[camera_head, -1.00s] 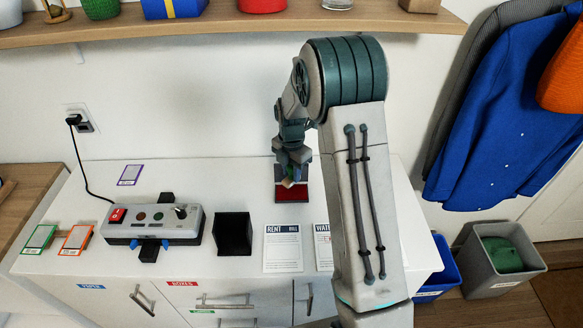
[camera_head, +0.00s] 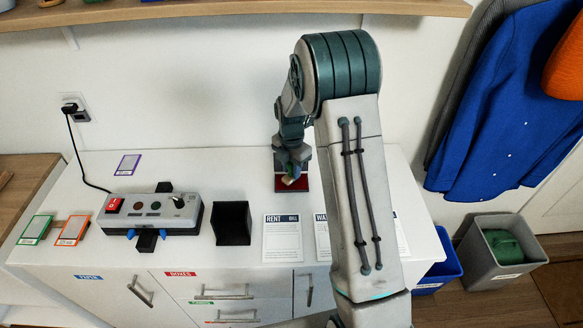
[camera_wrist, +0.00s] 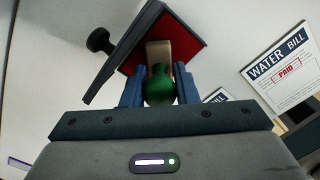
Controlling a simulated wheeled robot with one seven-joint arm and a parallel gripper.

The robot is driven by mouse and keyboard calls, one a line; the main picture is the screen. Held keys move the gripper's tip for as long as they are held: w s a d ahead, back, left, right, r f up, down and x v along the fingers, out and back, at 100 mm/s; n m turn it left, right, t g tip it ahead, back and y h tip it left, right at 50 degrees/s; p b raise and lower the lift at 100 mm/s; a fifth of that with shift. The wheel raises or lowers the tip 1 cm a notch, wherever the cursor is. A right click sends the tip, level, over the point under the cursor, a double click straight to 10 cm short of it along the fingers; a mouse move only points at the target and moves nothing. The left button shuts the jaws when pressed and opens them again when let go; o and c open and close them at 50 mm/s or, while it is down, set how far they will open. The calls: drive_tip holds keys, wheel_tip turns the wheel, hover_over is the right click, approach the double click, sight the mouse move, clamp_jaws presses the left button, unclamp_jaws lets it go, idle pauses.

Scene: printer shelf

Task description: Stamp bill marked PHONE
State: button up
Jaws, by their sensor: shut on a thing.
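My gripper (camera_head: 293,178) is at the red ink pad (camera_head: 289,186) near the back of the white counter. It is shut on a stamp with a green knob (camera_wrist: 158,88) and a pale block (camera_wrist: 158,54). The stamp block is over or at the red pad (camera_wrist: 190,42); I cannot tell whether they touch. The RENT bill (camera_head: 282,240) lies at the front. The WATER bill (camera_head: 322,238) beside it is partly behind my arm; in the wrist view (camera_wrist: 288,74) it bears a red PAID mark. Another bill (camera_head: 401,236) shows right of my arm, its title hidden; I cannot identify the PHONE bill.
A grey switch box (camera_head: 150,214) with a cord and a black open holder (camera_head: 232,223) stand left of the bills. Green (camera_head: 36,229), orange (camera_head: 73,230) and purple (camera_head: 128,165) framed cards lie at the left. Blue (camera_head: 441,262) and grey (camera_head: 503,260) bins stand right.

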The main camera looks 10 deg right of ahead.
drive_tip(key=shift+f+b, duration=0.55)
drive_tip(key=shift+f, duration=0.05)
idle(1.6)
drive_tip(key=shift+r+p, duration=2.2)
drive_tip(key=shift+r, duration=1.4)
